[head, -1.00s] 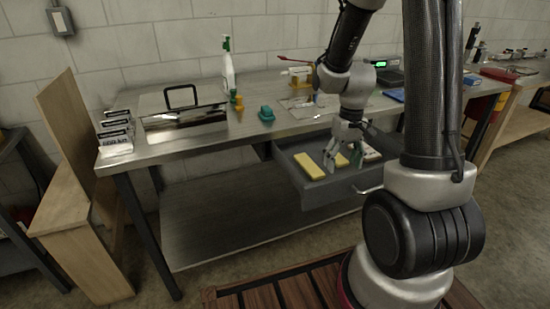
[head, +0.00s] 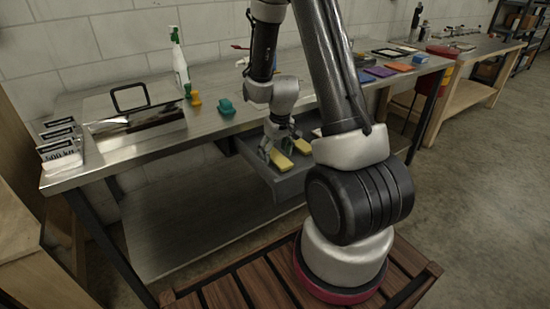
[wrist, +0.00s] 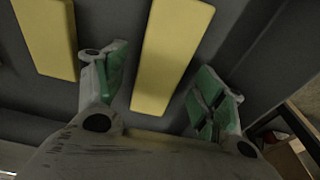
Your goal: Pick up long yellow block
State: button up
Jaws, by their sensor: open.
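My gripper (head: 275,150) points down into the drawer at the blocks. In the wrist view my gripper (wrist: 163,75) is open, with green-padded fingers on either side of one yellow block (wrist: 170,55). The second yellow block (wrist: 47,38) lies outside the left finger.
The metal bench (head: 150,150) above the drawer holds a spray bottle (head: 179,62), a teal object (head: 226,107), a metal case (head: 135,108) and several labelled boxes (head: 60,145). Drawer walls stand close around my gripper. A wooden bench (head: 470,80) is at the right.

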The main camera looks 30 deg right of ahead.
jog(key=shift+f, duration=0.2)
jog(key=c, duration=0.8)
jog(key=shift+c, duration=0.2)
jog(key=shift+r, duration=0.1)
